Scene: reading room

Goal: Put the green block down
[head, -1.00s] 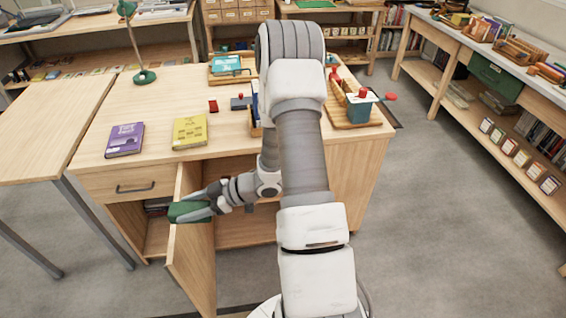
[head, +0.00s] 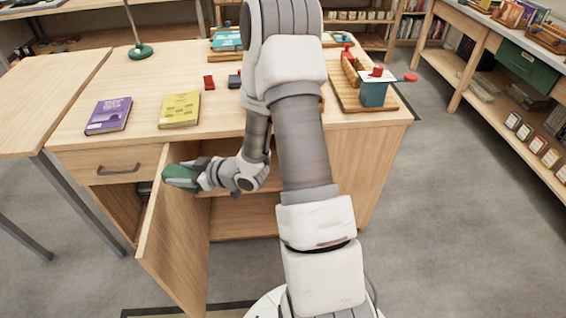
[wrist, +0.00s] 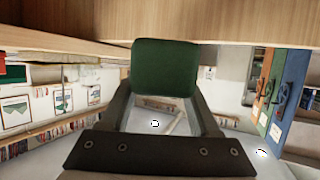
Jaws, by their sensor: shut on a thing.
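The green block (head: 180,177) is held in my gripper (head: 194,174), in front of the desk's drawer side, below the desktop. In the head view it overlaps the upper part of the open cabinet door (head: 176,240); I cannot tell whether it touches the door. In the wrist view the green block (wrist: 165,67) sits between the two fingers, its far side hidden. A wooden surface lies close beyond it at the top of that view.
The desktop (head: 75,125) has bare room around a purple book (head: 109,115) and a yellow book (head: 180,109). A small red block (head: 209,82) lies farther back. The wooden tray (head: 385,101) with a blue box (head: 374,92) stands at the right. The drawer (head: 120,167) is shut.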

